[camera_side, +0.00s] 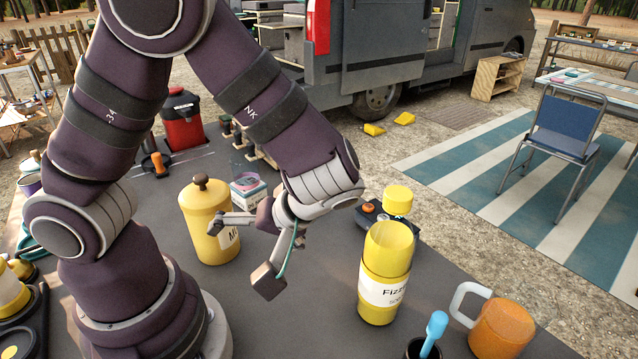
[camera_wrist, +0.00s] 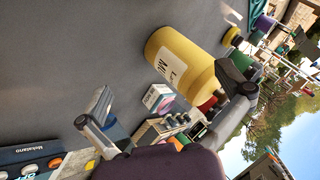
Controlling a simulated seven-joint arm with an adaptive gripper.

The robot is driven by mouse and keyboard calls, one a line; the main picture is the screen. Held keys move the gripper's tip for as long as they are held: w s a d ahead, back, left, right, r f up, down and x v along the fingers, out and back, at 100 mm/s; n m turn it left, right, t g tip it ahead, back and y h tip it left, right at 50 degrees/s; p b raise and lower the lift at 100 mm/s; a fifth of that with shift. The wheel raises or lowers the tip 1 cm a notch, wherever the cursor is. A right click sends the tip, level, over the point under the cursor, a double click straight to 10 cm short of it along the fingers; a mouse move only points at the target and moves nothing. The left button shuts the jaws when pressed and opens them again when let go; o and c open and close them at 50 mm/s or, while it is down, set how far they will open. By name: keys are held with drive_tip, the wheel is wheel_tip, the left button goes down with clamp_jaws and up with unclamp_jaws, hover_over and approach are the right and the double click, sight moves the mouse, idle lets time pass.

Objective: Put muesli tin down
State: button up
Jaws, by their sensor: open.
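The muesli tin (camera_side: 205,232) is a yellow cylinder with a brown knob on its lid and a white label, partly hidden. It stands upright on the grey table, left of centre in the side view. In the wrist view the tin (camera_wrist: 185,55) lies beyond the fingers, at upper centre, its label facing the camera. My gripper (camera_side: 243,253) is open with nothing between its fingers. One finger is close to the tin's right side and overlaps it in the side view; whether they touch cannot be told. The fingers also show in the wrist view (camera_wrist: 165,100).
A yellow Fizz container (camera_side: 385,285), an orange mug (camera_side: 500,328) and a dark cup with a blue-handled tool (camera_side: 433,335) stand to the right. A small box (camera_side: 248,188) sits behind the tin, a red container (camera_side: 183,125) farther back. Bare table lies between gripper and Fizz container.

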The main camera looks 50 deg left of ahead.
wheel_tip(320, 180, up, 11)
drive_tip(key=w+d+m+t+h, duration=0.1)
drive_tip(key=d+m+t+h, duration=0.1)
drive_tip(key=m+t+h, duration=0.5)
drive_tip(key=m+t, duration=0.1)
drive_tip(key=m, duration=0.4)
drive_tip(key=shift+w+t+h, duration=0.3)
drive_tip(key=shift+t+h, duration=0.1)
